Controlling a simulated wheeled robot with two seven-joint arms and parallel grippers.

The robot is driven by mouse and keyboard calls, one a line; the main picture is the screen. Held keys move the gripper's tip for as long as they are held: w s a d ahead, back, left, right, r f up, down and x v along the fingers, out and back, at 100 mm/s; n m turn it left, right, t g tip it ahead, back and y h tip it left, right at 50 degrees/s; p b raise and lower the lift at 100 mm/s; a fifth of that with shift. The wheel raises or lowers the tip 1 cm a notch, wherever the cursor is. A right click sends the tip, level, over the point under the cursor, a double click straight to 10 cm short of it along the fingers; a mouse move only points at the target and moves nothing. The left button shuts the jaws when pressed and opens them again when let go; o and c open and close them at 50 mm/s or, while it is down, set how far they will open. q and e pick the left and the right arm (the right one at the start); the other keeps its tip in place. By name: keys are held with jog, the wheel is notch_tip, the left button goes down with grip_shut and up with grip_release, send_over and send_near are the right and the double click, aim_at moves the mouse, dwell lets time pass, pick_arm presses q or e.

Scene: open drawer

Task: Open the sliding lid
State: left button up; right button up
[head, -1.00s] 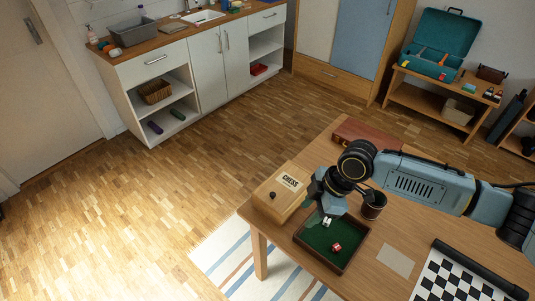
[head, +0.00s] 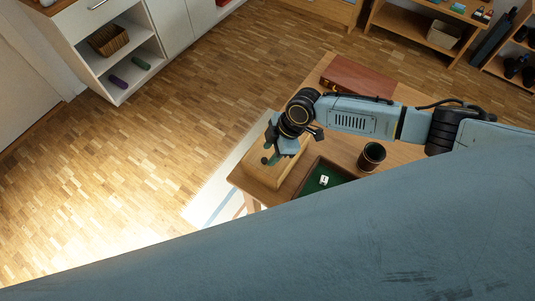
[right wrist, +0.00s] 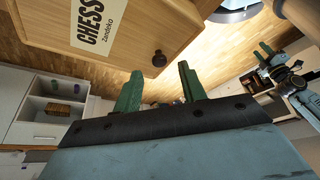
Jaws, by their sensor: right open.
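A light wooden chess box (head: 262,176) stands at the table's left corner, with my right gripper (head: 269,157) over it, covering much of its top. In the right wrist view the box's lid (right wrist: 128,36) bears a "CHESS" label (right wrist: 92,20) and a small dark round knob (right wrist: 159,58). My right gripper (right wrist: 160,88) is open there, its green fingers apart and empty. The knob lies just beyond the gap between the fingertips, apart from them. The lid looks shut. A small blue and black arm part with greenish tips (right wrist: 268,57) shows at the right; its jaws are unclear.
A green-lined tray (head: 312,178) with a white die (head: 324,180) stands beside the box. A dark cup (head: 371,157) and a reddish-brown case (head: 357,79) are on the table (head: 408,152). A large blue arm part of mine hides the table's near side.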

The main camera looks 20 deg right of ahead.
aim_at(265, 160)
jog(key=shift+x, duration=0.75)
jog(key=shift+a+f, duration=0.1)
jog(key=shift+f, duration=0.25)
jog(key=shift+a+f, duration=0.1)
jog(key=shift+f, duration=0.25)
pick_arm(q)
jog(key=shift+f, duration=0.1)
pick_arm(e)
grip_shut()
pick_arm(q)
jog(key=shift+w, duration=0.1)
